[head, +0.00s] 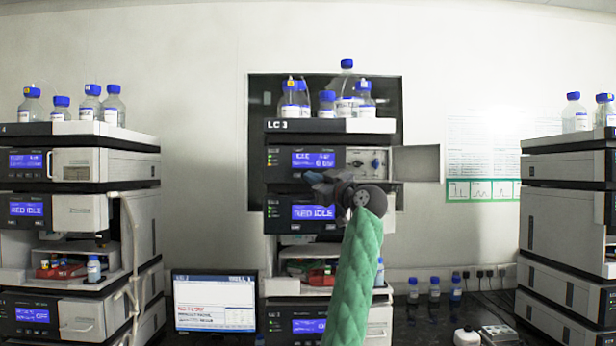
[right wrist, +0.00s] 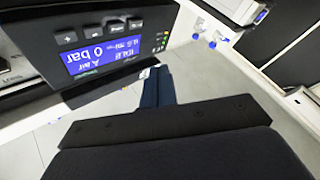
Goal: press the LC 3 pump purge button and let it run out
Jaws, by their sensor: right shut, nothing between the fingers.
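The LC 3 stack (head: 283,125) stands in the middle of the head view. Its pump module (head: 282,160) is near the top, with a blue display (head: 313,160) reading 0 bar. The right wrist view shows the pump's display (right wrist: 103,55) upside down, large and close, with a row of small dark keys (right wrist: 98,34) along the panel. Their lettering is too small to read surely. My right gripper (head: 312,178) is shut and empty, just below the pump display. In the right wrist view its fingertips (right wrist: 157,72) are beside the panel's edge; contact cannot be told. My left gripper is not in view.
Blue-capped bottles (head: 347,85) stand on top of the stack. A module reading RED IDLE (head: 313,212) sits under the pump. Similar stacks stand left (head: 85,185) and right (head: 565,220). A monitor (head: 215,302) stands on the bench between the left and middle stacks.

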